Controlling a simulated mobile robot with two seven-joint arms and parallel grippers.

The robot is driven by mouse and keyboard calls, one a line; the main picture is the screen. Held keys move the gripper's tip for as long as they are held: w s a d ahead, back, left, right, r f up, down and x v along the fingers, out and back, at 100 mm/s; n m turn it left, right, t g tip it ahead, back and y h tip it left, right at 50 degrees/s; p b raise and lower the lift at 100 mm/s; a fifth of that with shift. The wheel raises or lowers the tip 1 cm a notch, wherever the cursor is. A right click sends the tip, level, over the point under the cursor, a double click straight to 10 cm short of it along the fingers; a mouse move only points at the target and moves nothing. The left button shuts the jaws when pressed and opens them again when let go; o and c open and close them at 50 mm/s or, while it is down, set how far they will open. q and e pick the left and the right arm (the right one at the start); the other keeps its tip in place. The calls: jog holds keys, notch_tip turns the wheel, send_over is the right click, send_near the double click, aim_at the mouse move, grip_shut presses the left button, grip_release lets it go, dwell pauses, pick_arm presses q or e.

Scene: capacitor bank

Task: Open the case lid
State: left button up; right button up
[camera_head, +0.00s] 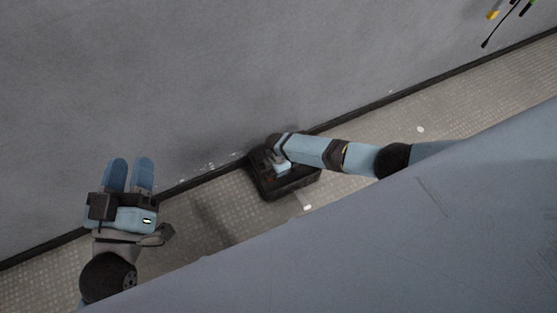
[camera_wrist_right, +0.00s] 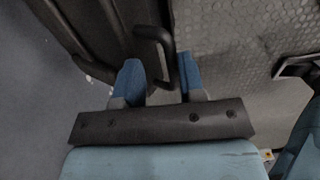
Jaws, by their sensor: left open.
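The black case (camera_head: 290,188) sits on the floor against the wall in the head view, its top partly hidden by my right gripper and arm. In the right wrist view the dark case (camera_wrist_right: 88,22) fills the upper left, with a black loop handle (camera_wrist_right: 167,42) sticking out from it. My right gripper (camera_wrist_right: 160,70) is at the handle, its blue fingers apart, with one end of the handle between them and a gap beside it. My left gripper (camera_head: 131,162) is open and empty, well left of the case, in front of the wall.
A grey wall (camera_head: 200,70) with a dark baseboard (camera_head: 385,100) runs behind the case. The textured floor (camera_head: 210,215) left of the case is clear. A large blue-grey surface (camera_head: 400,240) covers the lower right. Cables (camera_head: 500,25) show at the top right.

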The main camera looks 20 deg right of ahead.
jog(key=shift+o, duration=0.3)
pick_arm(q)
jog(key=shift+r, duration=0.1)
pick_arm(e)
jog(key=shift+r, duration=0.1)
pick_arm(q)
jog(key=s+a+f+g+y+p, duration=0.1)
jog(key=a+f+g+y+p, duration=0.1)
jog(key=f, duration=0.3)
jog(key=s+a+f+g+y+p, duration=0.1)
jog(key=a+f+g+y+p, duration=0.1)
jog(key=f+g+p, duration=0.1)
jog(key=shift+s+a+f+p, duration=0.3)
jog(key=shift+f+p, duration=0.35)
jog(key=shift+f, duration=0.6)
pick_arm(e)
notch_tip(320, 180, up, 14)
jog(key=shift+w+f, duration=0.2)
jog(key=shift+w, duration=0.2)
pick_arm(q)
jog(key=shift+w, duration=0.1)
